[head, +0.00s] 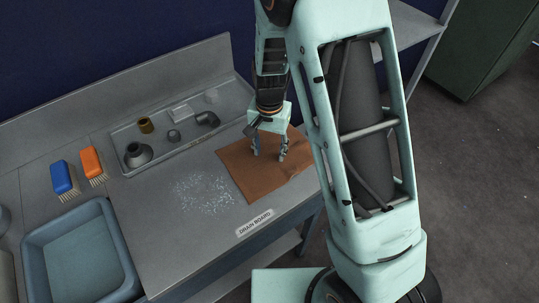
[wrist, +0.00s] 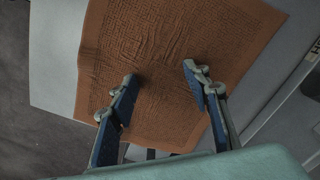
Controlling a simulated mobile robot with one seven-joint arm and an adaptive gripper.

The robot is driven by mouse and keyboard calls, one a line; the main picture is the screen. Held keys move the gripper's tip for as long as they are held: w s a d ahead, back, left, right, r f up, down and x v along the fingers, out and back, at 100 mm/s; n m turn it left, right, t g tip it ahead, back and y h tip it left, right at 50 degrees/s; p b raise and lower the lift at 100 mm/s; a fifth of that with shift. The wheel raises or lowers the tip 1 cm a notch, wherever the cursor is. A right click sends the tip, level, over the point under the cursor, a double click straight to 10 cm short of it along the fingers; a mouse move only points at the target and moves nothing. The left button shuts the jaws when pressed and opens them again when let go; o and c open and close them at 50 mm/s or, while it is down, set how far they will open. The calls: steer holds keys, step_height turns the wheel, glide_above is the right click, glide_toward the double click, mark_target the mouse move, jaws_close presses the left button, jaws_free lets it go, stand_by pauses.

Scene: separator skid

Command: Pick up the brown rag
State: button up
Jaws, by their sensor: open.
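The brown rag (head: 242,171) lies flat, with slight wrinkles, on the right part of the grey drain board in the head view. It fills much of the upper wrist view (wrist: 185,45), where its woven texture shows. My gripper (head: 269,157) points down over the rag. In the wrist view my gripper (wrist: 158,85) is open, with its two fingers apart over the rag's lower part and nothing between them but rag surface. I cannot tell whether the fingertips touch the cloth.
A tray (head: 158,151) with pipe fittings stands behind the rag. A blue brush (head: 63,178), an orange brush (head: 92,163) and a blue basin (head: 42,237) are at left. White specks (head: 203,194) lie left of the rag. The "DRAIN BOARD" label (head: 255,222) is at the front edge.

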steer(key=shift+f, duration=0.1)
steer(key=shift+c, duration=1.3)
steer(key=shift+s, duration=0.1)
steer(key=c, duration=0.4)
jaws_close()
step_height(320, 180, up, 12)
steer(key=p, duration=0.8)
step_height(320, 180, up, 9)
